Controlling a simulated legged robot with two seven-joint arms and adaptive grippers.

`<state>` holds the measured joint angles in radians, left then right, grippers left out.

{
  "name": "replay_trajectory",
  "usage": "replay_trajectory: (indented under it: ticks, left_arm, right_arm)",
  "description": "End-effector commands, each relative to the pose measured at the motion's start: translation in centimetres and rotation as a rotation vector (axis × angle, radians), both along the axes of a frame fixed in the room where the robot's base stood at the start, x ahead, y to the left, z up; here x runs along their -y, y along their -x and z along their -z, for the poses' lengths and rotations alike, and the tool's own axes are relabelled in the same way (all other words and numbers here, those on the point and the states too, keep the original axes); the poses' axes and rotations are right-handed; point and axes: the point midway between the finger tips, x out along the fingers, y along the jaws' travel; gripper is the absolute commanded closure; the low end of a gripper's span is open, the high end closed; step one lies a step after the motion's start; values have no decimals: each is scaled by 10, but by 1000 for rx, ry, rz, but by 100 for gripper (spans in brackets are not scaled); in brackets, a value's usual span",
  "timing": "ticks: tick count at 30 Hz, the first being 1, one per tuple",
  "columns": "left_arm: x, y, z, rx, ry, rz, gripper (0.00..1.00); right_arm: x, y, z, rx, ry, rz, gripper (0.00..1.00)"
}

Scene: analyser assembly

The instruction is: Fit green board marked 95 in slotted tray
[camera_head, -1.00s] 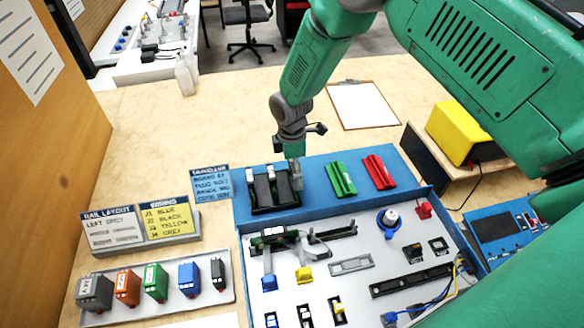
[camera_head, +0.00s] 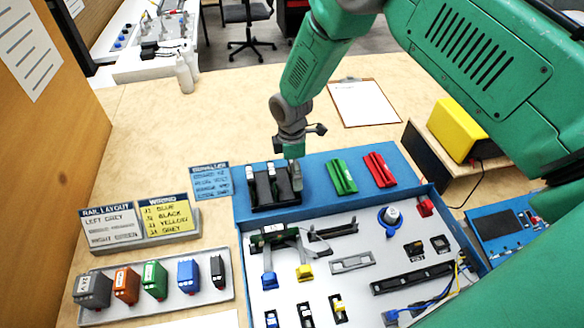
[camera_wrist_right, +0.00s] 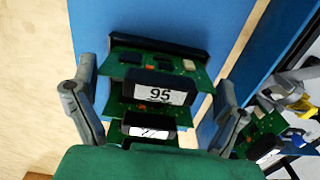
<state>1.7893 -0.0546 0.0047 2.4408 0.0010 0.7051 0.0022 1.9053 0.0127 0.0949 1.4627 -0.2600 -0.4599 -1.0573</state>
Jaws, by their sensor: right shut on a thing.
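A green board marked 95 (camera_wrist_right: 159,93) lies between the two grey fingers of my right gripper (camera_wrist_right: 152,103), which is shut on it. The board has a black handle with a white label. The black slotted tray (camera_head: 274,207) sits on the blue strip, with black-handled pieces standing in it. My right gripper is also in the head view (camera_head: 292,172), at the tray's right end. A second green board with a label lies below board 95 in the wrist view. How deep board 95 sits in a slot is hidden. My left gripper is in neither view.
A green block (camera_head: 341,177) and a red block (camera_head: 380,170) lie right of the tray on the blue strip. In front is the white panel (camera_head: 345,243) with connectors and a green board unit. Signs (camera_head: 210,181) stand left. Table behind is mostly clear.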

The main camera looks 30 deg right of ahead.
Motion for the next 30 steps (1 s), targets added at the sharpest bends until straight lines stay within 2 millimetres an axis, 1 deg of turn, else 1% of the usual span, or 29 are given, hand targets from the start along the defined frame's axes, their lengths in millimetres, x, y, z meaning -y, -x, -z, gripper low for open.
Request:
replay_trajectory:
  ticks: [8, 9, 10, 23, 30]
  left_arm:
    - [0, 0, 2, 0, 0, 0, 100]
    - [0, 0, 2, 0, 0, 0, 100]
    - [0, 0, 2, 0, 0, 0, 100]
    - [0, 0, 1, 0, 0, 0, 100]
    - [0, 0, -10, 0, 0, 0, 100]
  right_arm:
    - [0, 0, 2, 1, 0, 0, 37]
    - [0, 0, 2, 1, 0, 0, 4]
    - [0, 0, 2, 1, 0, 0, 0]
    - [0, 0, 1, 0, 0, 0, 0]
    - [0, 0, -13, 1, 0, 0, 0]
